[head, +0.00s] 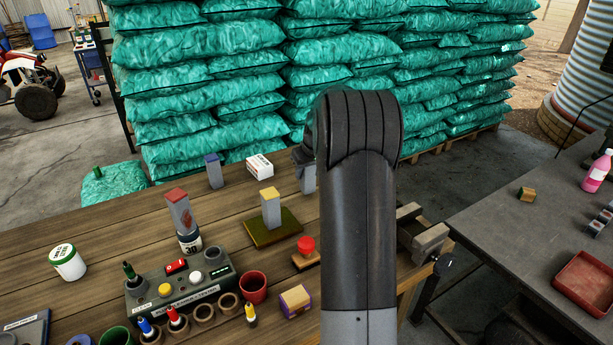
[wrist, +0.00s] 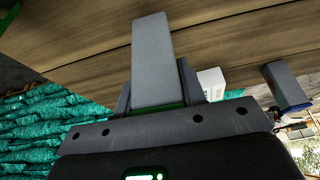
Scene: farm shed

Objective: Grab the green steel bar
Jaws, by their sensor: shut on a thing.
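The green steel bar (wrist: 152,62) is a plain grey bar with a green end nearest my palm in the wrist view. My gripper (wrist: 157,85) is shut on it, with one dark finger on each side. In the head view my arm hides most of my gripper, and part of the grey bar (head: 308,181) shows just left of the arm, upright over the far side of the wooden bench. The green end is hidden there. I cannot tell whether the bar's lower end touches the bench.
Similar bars with blue (head: 214,172), red (head: 180,214) and yellow (head: 270,210) tops stand on the bench. A white box (head: 260,167) lies close left of my gripper. A control box (head: 180,290), cups and markers crowd the front. Green sacks (head: 205,70) are stacked behind.

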